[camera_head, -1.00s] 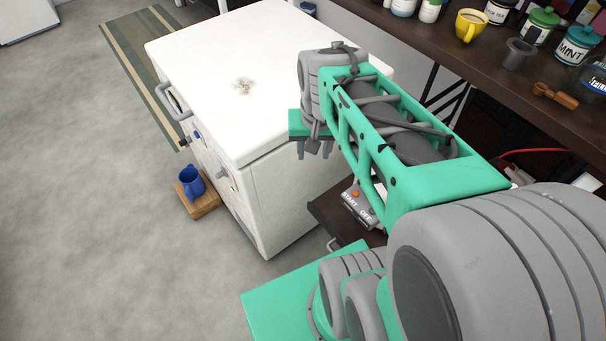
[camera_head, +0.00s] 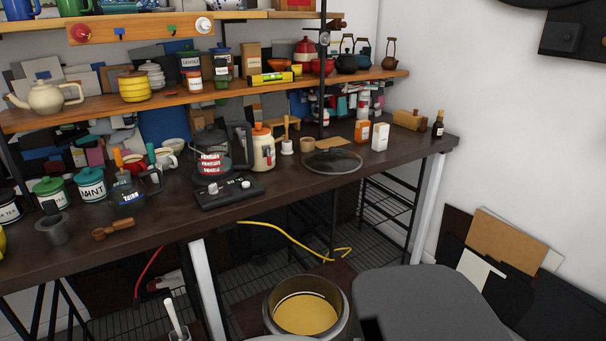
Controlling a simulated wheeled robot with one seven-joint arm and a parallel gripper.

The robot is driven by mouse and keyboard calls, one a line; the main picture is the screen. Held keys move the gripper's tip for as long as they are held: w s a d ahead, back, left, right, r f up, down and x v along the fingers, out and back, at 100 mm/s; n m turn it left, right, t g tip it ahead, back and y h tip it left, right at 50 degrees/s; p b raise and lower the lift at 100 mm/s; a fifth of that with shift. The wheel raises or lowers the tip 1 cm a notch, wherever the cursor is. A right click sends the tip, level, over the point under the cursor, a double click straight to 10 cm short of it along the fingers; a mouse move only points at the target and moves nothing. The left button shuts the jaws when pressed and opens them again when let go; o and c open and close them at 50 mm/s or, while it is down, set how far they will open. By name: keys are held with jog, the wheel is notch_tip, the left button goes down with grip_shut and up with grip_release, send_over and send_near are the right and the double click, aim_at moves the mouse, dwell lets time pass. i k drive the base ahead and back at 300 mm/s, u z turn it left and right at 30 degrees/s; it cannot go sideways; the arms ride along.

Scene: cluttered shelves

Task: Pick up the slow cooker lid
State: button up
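A round clear glass lid with a dark rim and a small knob (camera_head: 333,161), which looks like the slow cooker lid, lies flat on the dark workbench (camera_head: 283,195), right of its middle. A round pot with a silver rim and yellow contents (camera_head: 307,306) stands open below the bench front; I cannot tell whether it is the slow cooker. My gripper is not in view.
A loaded wooden shelf (camera_head: 285,83) hangs above.

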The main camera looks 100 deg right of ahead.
aim_at(331, 160)
jog(key=z, duration=3.55)
